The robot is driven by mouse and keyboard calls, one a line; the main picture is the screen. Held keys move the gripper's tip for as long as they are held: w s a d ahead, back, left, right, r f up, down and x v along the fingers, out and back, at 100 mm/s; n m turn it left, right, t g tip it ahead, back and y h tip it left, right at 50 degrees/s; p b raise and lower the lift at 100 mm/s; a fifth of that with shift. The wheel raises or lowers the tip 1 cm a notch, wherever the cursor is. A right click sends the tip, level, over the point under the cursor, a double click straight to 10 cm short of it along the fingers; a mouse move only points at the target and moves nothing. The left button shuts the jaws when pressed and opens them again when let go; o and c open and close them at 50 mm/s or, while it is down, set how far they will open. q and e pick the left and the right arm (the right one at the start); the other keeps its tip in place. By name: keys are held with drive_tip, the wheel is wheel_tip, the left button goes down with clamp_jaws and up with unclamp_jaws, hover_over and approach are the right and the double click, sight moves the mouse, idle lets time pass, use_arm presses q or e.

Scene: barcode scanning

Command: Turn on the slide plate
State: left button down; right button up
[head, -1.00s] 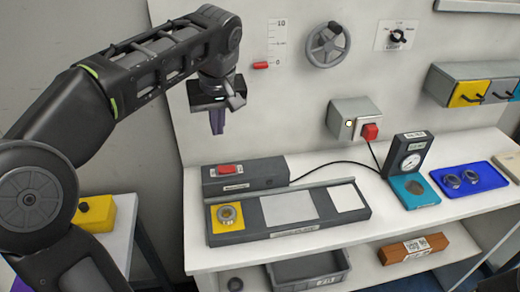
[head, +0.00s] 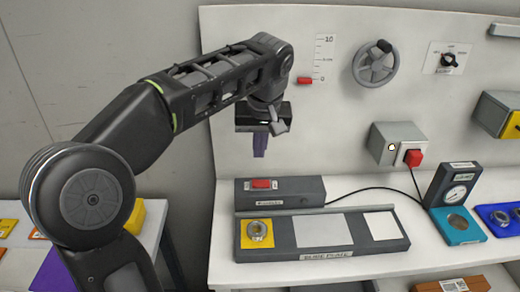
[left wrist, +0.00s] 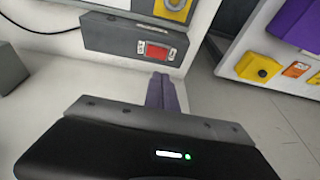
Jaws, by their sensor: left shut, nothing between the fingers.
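The slide plate (head: 320,249) is a long dark grey track on the white bench, with a yellow pad at its left end and two pale pads. A metal ring (head: 258,230) sits on the yellow pad. Behind the track is a grey switch box (head: 300,188) with a red rocker switch (head: 262,184). The switch (left wrist: 157,51) also shows in the left wrist view, beyond the fingers. My left gripper (head: 260,148) has purple fingers pointing down, shut and empty, apart from the switch and above it in the picture. My right gripper is not in view.
A wall box with a red plug (head: 413,158) has a black cable (head: 360,189) running to the switch box. A gauge stand (head: 451,186) and a blue tray (head: 497,221) are at the right. A handwheel (head: 375,64) is on the back panel.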

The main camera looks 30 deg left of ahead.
sight(255, 182)
use_arm(q)
drive_tip(key=x, duration=0.3)
drive_tip(key=p+x, duration=0.1)
drive_tip(key=x, duration=0.2)
drive_tip(key=s+x, duration=0.1)
drive_tip(key=x, duration=0.2)
drive_tip(key=shift+d+f, duration=0.1)
drive_tip(key=shift+f, duration=0.4)
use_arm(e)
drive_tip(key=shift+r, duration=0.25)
use_arm(q)
drive_tip(key=shift+s+f+b, duration=0.15)
drive_tip(key=shift+f+b, duration=0.2)
drive_tip(key=shift+b, duration=0.05)
drive_tip(key=shift+r+h, duration=0.1)
drive_tip(key=shift+h, duration=0.2)
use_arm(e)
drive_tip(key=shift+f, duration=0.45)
